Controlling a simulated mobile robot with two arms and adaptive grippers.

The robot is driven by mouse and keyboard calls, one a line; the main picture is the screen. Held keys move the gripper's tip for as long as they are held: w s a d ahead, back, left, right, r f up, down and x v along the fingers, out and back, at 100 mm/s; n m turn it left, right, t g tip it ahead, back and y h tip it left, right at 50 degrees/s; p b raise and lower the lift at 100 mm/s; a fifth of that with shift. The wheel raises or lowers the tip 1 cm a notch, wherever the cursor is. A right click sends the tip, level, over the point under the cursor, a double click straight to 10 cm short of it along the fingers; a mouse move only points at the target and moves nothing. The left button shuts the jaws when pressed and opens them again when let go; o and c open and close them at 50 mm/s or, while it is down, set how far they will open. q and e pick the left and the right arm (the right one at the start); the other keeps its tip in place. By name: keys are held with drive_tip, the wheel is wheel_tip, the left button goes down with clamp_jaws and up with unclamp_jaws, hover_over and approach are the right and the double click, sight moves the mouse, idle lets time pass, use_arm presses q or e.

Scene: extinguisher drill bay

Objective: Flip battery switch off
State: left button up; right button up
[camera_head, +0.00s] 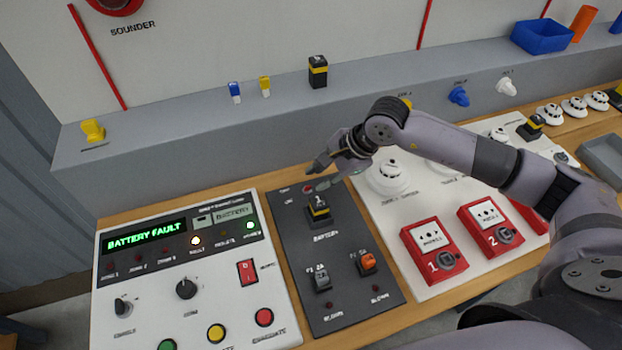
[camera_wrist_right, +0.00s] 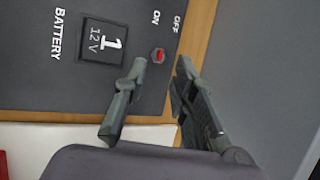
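The dark battery panel (camera_head: 292,240) stands on the bench, right of the white alarm panel. Its small red-tipped switch (camera_head: 308,189) is near the top edge, partly covered by my gripper. In the right wrist view the switch (camera_wrist_right: 157,55) sits beside the ON and OFF labels; its lever position is too small to tell. My right gripper (camera_head: 318,180) is open and empty over the panel's top edge. In the wrist view its fingertips (camera_wrist_right: 160,68) are apart, with the switch showing between and just beyond them; contact cannot be told. My left gripper is not in view.
A black-and-yellow battery block (camera_head: 318,210) marked 1 sits close to the switch. Orange (camera_head: 368,262) and grey (camera_head: 320,279) fuses are lower down. The alarm panel's display (camera_head: 145,237) reads BATTERY FAULT. A grey ledge (camera_head: 220,150) runs behind; a white detector (camera_head: 388,177) is at right.

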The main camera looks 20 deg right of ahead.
sight(309, 186)
drive_tip(key=shift+p+x, duration=0.45)
drive_tip(key=shift+x, duration=2.25)
drive_tip(key=shift+c, duration=0.5)
clamp_jaws()
